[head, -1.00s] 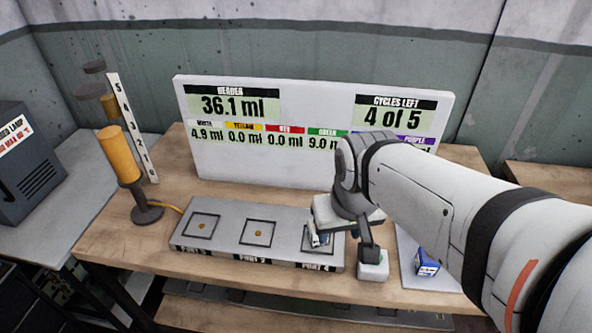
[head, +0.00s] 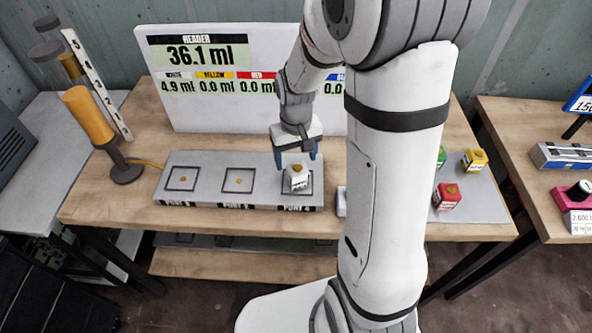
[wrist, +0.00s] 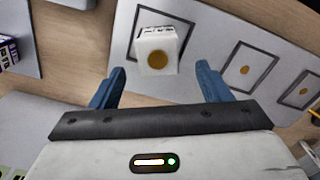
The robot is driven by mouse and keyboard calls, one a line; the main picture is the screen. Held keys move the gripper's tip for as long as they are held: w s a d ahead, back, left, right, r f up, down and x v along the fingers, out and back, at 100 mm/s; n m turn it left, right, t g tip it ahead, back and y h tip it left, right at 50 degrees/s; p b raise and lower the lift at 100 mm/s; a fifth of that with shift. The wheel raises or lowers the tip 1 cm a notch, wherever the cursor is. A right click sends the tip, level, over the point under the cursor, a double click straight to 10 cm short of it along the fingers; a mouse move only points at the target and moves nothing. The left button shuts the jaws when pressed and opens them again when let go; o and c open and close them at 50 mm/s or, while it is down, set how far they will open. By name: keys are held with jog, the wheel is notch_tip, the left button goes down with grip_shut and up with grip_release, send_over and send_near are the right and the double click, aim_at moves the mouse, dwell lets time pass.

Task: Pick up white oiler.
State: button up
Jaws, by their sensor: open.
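The white oiler (head: 298,178) is a small white cube with a round amber spot on top. It stands upright on the rightmost square of the grey port block (head: 210,188). In the wrist view the white oiler (wrist: 157,52) lies just beyond and between my fingertips. My gripper (head: 298,158) is open, with blue fingers, above and slightly behind the oiler. In the wrist view my gripper (wrist: 160,82) is empty, its fingers spread wider than the oiler. I cannot tell from the pictures whether a finger touches it.
A large display board (head: 240,115) stands behind the block. An amber cylinder on a stand (head: 88,115) is at the left. Red (head: 447,196), yellow (head: 474,161) and green (head: 441,156) oilers sit at the right. My arm hides part of the table.

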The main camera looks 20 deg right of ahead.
aim_at(298, 169)
jog(key=f, duration=0.4)
jog(key=shift+s+d+f+p, duration=0.15)
jog(key=shift+s+f+p, duration=0.2)
jog(key=shift+s, duration=0.05)
jog(key=shift+f, duration=0.55)
jog(key=shift+c, duration=0.4)
jog(key=c, duration=1)
jog(key=shift+c, duration=0.2)
jog(key=shift+w+r, duration=0.1)
jog(key=shift+r, duration=0.05)
